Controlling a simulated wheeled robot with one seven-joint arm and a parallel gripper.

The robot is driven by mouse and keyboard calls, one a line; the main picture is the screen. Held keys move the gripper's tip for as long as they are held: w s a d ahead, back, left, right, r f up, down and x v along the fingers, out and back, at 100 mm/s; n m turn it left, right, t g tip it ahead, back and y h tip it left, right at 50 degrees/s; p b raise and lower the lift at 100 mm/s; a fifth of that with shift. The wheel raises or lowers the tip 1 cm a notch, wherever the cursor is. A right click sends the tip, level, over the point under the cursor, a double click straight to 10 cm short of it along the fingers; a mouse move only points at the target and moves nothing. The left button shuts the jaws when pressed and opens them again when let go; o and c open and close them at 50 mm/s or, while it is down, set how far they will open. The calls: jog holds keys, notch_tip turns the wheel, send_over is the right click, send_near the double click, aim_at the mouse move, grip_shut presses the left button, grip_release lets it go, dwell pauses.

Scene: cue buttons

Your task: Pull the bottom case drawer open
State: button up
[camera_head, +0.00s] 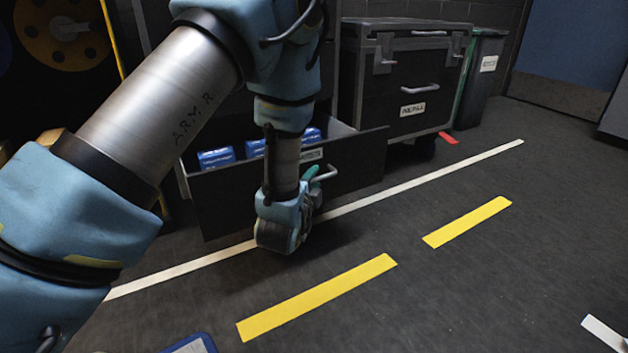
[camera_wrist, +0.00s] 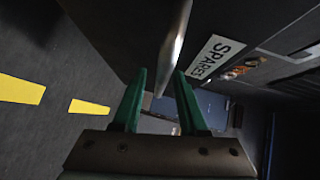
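The bottom case drawer (camera_head: 228,200) is dark and stands pulled out from its case, with several blue boxes (camera_head: 216,158) showing inside. Its front carries a metal handle (camera_head: 326,173) and a white label, which reads SPARES (camera_wrist: 214,57) in the wrist view. My gripper (camera_head: 314,176) is at the drawer front, by the handle. In the wrist view, the green fingers of my gripper (camera_wrist: 161,80) are apart, with the handle (camera_wrist: 173,48) running between them. A narrow gap shows beside the handle, so the fingers do not look closed on it. My arm hides part of the drawer and the case above.
Another dark case (camera_head: 385,90) with a handle and label stands to the right, with a bin (camera_head: 480,75) beyond it. A white line (camera_head: 430,180) and yellow strips (camera_head: 320,295) mark the floor. The floor in front of the drawer is mostly clear.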

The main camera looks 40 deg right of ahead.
jog(key=p+v, duration=0.3)
jog(key=v, duration=0.8)
dwell(0.6)
